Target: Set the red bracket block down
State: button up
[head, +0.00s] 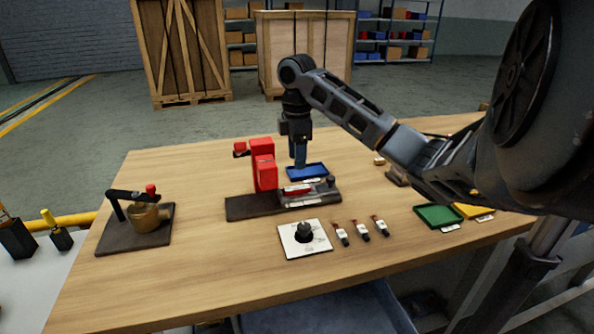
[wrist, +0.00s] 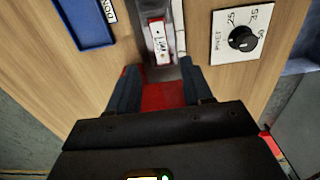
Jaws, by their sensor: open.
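A red bracket block (head: 263,168) stands upright on a dark base plate (head: 244,207) on the table. My gripper (head: 299,163) points down just right of the block in the head view. In the wrist view, the fingers of my gripper (wrist: 160,82) are spread, and a red surface (wrist: 162,97) shows between and below them. I cannot tell whether either finger touches it. A labelled red and white piece (wrist: 158,42) lies in a grey holder ahead of the fingers. It also shows on the right part of the plate in the head view (head: 297,189).
A blue tray (head: 306,171) lies behind the plate. A white dial panel (head: 304,239) and several small toggle switches (head: 361,231) are in front. A brass fixture with a black lever (head: 147,217) stands at left. A green tray (head: 438,216) lies at right. The front left tabletop is clear.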

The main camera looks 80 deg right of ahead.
jog(key=shift+r, duration=1.55)
